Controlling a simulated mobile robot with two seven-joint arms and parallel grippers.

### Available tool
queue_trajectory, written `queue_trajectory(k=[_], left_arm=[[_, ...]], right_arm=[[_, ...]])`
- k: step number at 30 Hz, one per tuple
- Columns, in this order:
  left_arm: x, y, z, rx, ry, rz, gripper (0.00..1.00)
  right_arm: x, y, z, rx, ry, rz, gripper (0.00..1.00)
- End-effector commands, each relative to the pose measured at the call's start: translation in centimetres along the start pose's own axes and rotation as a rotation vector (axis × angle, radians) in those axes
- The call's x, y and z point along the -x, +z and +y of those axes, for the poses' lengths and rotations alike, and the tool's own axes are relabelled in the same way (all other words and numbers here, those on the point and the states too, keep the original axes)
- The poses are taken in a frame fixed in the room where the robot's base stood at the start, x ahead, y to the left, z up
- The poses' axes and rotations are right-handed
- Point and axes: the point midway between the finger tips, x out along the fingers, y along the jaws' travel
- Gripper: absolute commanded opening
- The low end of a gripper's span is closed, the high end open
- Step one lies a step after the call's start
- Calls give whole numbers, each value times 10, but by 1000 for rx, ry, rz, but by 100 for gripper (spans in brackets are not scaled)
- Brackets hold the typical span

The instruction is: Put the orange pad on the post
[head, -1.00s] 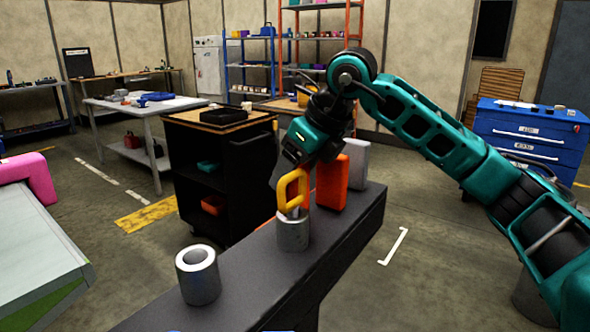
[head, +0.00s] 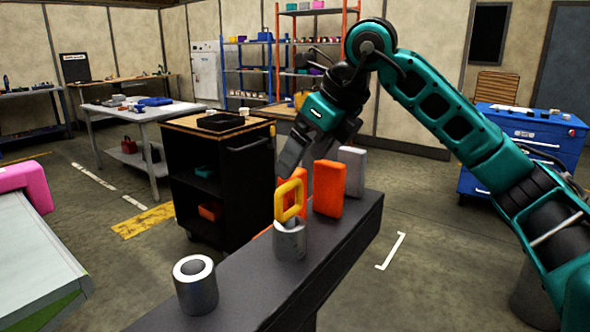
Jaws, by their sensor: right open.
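An orange pad (head: 329,188), a rounded upright block, stands on the dark beam-like bench (head: 240,290). Two grey metal cylinders stand nearer: a hollow one (head: 196,285) at the front left and another (head: 289,243) in the middle. A yellow loop handle (head: 290,202) sticks up from the middle one. Which thing is the post I cannot tell. More orange shows behind the loop; what it belongs to is unclear. My right gripper (head: 297,165) is open, pointing down-left above and behind the loop, left of the orange pad. My left gripper is out of view.
A pale grey block (head: 352,170) stands just behind the orange pad. A black cart (head: 225,185) is beyond the bench. A pink padded piece (head: 25,185) lies by the sloped panel (head: 35,255) at left. The bench between the two cylinders is clear.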

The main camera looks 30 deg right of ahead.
Motion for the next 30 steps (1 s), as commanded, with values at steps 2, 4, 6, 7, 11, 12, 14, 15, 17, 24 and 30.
queue_trajectory(k=[2, 4, 6, 7, 11, 12, 14, 15, 17, 24, 30], left_arm=[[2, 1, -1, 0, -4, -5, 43], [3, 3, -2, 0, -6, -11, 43], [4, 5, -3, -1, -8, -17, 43], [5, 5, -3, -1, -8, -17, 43], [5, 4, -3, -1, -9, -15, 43], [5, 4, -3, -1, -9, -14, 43], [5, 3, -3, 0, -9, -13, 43], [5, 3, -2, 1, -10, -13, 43], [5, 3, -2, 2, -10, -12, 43], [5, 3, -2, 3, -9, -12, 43], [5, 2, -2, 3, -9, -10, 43]], right_arm=[[20, 2, 0, 0, -2, -4, 93], [33, 1, 0, 1, -1, -3, 93], [44, 1, 0, 1, -1, -3, 93], [47, 1, 0, 1, 0, -1, 93], [58, 1, 0, 0, 0, -2, 93], [60, 0, 0, 0, 0, 0, 93], [61, 0, 0, 0, 0, 1, 93], [61, 0, 0, 0, 0, 1, 93], [61, 0, 0, 0, 0, 1, 93], [61, 0, 0, 0, 0, 1, 93], [61, 0, 0, 0, 0, 1, 93]])
